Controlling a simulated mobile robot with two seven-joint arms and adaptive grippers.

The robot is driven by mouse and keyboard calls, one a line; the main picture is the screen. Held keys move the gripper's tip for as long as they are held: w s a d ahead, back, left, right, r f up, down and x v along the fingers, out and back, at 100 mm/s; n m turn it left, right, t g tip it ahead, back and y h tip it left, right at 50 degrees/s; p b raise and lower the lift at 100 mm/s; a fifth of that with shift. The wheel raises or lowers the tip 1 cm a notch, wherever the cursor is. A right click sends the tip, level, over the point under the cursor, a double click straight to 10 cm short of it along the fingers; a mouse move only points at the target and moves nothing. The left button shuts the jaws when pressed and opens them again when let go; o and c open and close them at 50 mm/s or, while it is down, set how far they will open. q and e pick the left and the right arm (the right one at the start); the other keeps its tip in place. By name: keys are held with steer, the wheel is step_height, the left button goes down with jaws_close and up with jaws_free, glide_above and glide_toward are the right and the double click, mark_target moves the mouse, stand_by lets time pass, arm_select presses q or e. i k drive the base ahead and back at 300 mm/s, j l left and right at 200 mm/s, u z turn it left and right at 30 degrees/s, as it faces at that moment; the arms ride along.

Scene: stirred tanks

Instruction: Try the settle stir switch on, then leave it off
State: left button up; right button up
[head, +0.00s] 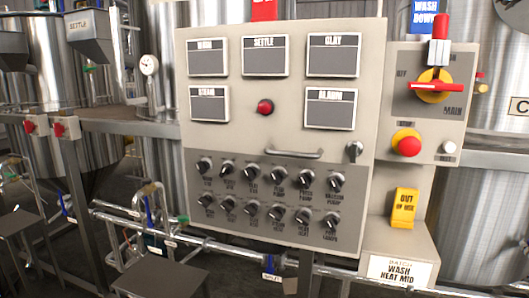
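A beige control panel (275,100) stands in the middle of the head view. Its lower dark grey section (262,192) carries two rows of black rotary switches. The upper row runs from the left-end switch (205,164) to the right-end switch (336,182). The lower row runs from its left-end switch (205,200) to its right-end switch (331,219). The small labels under them are mostly too blurred to read, so I cannot tell which is the settle stir switch or how it is set. A dark display headed SETTLE (265,56) looks blank. Neither gripper is in view.
A red button (265,107), a metal handle (294,153) and a key-like switch (354,152) sit above the switches. At right are a red-and-yellow main switch (435,86), a red stop button (407,144) and a yellow OUT OF USE tag (403,208). Steel tanks and pipes stand behind.

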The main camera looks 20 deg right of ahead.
mark_target(227, 168)
steer(key=k+j+z, duration=0.2)
steer(key=j+z, duration=0.15)
steer(key=k+j+z, duration=0.5)
steer(key=z, duration=0.2)
